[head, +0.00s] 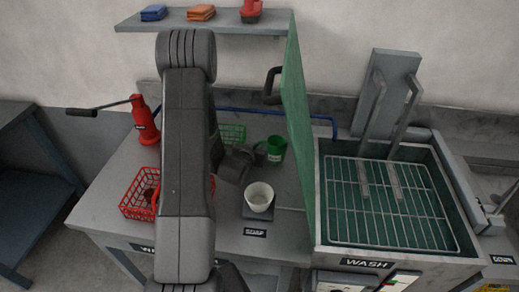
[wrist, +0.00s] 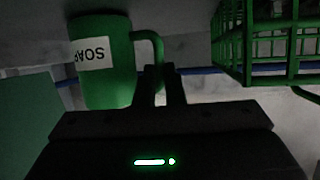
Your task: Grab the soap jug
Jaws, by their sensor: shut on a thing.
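The soap jug (head: 276,145) is a green mug-like jug with a handle, standing on the bench left of the green panel in the head view. In the wrist view the jug (wrist: 112,88) shows at the upper left, its white SOAP label upside down. My gripper (head: 259,153) reaches the jug from the left. In the wrist view its two fingers (wrist: 163,75) are closed on the jug's handle. The far side of the jug is hidden.
A white cup (head: 259,195) stands on a dark pad by the SOAP label, in front of the jug. A green basket (head: 233,134) is behind my arm, and a red basket (head: 136,202) is at left. The upright green panel (head: 295,105) closes off the right, beside the wash basin (head: 385,200).

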